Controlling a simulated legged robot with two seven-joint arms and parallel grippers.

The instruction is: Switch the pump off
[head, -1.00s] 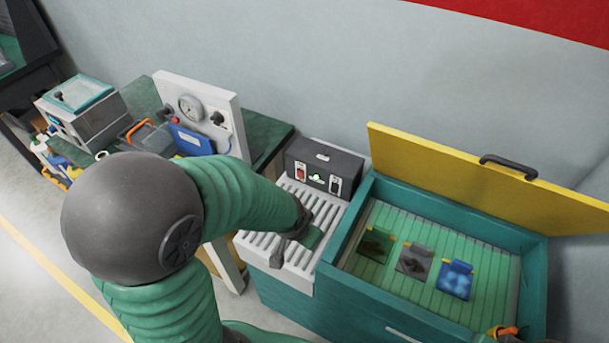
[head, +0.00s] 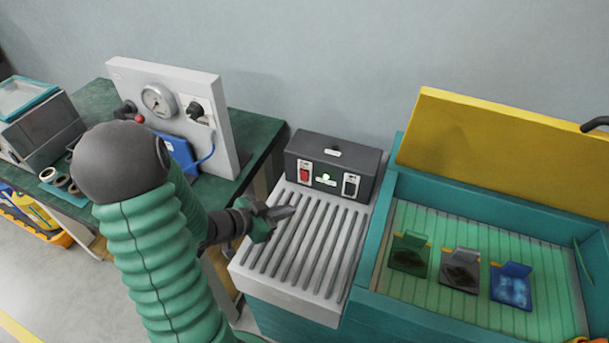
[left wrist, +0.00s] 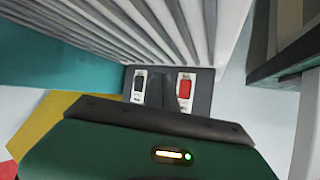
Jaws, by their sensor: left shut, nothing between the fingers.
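A dark control box (head: 332,168) stands at the back of a white slatted drain board. It has a red rocker switch (head: 304,173) on the left, a lit green lamp (head: 326,179) in the middle and a black rocker switch (head: 350,186) on the right. The labels are too small to read. My left gripper (head: 286,212) is shut and empty above the board's left part, in front of the box and apart from it. In the left wrist view the red switch (left wrist: 185,88) and black switch (left wrist: 139,84) show beyond the gripper's body.
The slatted board (head: 285,282) adjoins a teal tank (head: 380,240) with a raised yellow lid (head: 490,160) and several small pouches inside. At left, a green-topped bench carries a white gauge panel (head: 222,90) and a blue box (head: 178,150).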

